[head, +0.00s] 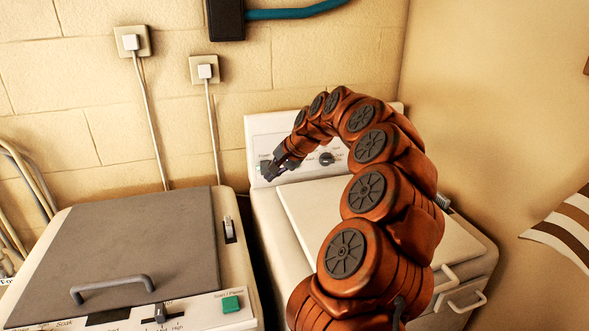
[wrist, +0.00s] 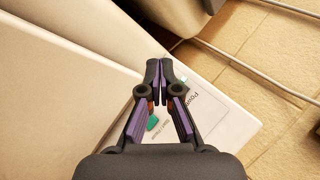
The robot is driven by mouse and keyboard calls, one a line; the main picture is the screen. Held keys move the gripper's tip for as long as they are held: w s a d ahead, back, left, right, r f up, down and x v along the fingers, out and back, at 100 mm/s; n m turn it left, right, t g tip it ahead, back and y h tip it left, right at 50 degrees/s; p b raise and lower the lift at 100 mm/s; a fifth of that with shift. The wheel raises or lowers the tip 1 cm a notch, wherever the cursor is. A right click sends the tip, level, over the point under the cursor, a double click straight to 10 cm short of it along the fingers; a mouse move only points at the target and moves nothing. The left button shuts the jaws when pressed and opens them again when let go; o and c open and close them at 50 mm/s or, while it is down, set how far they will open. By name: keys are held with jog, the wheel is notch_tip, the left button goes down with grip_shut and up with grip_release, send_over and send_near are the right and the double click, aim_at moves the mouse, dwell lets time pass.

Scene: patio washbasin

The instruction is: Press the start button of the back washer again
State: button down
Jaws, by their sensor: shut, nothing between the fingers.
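The back washer (head: 450,240) is white and stands at the right, with an upright control panel (head: 308,136) along its rear. My gripper (head: 270,174) is at the left end of that panel, with its fingers shut and empty. In the wrist view the fingertips (wrist: 166,64) are together over the panel. The green start button (wrist: 152,123) shows between the finger links, partly hidden by them, near lettering that looks like "Start/Pause". The fingertips appear beyond it, past the "Power" label. I cannot tell whether they touch the panel.
A front washer with a grey lid (head: 130,240) stands at the left, with its own green button (head: 231,304) and a slider (head: 160,313). Two plugs with cords hang on the brick wall. A striped cloth (head: 570,230) is at the right.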

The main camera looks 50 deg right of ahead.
jog(key=s+d+f+m, duration=0.1)
jog(key=d, duration=0.2)
jog(key=s+d+f+m+h, duration=0.1)
jog(key=d, duration=0.3)
jog(key=s+d+f+m, duration=0.1)
jog(key=d, duration=0.3)
jog(key=shift+f+t+h+b, duration=0.3)
jog(key=shift+w, duration=0.15)
jog(key=shift+w+d+p, duration=0.5)
jog(key=shift+w+p, duration=0.2)
jog(key=shift+w, duration=0.1)
jog(key=shift+w+d+f+p, duration=0.35)
jog(key=shift+w, duration=0.25)
jog(key=shift+w+d+f+p, duration=0.15)
jog(key=shift+w+d+p, duration=0.2)
jog(key=shift+w, duration=0.4)
jog(key=shift+w+d+f+p, duration=0.25)
jog(key=shift+w+d, duration=0.2)
jog(key=shift+w, duration=0.3)
jog(key=shift+w+d+f+p, duration=0.1)
jog(key=shift+w+d+p, duration=0.3)
jog(key=shift+w, duration=0.35)
jog(key=shift+w+d, duration=0.1)
jog(key=shift+w, duration=0.05)
jog(key=shift+w+d, duration=0.15)
jog(key=shift+w, duration=0.1)
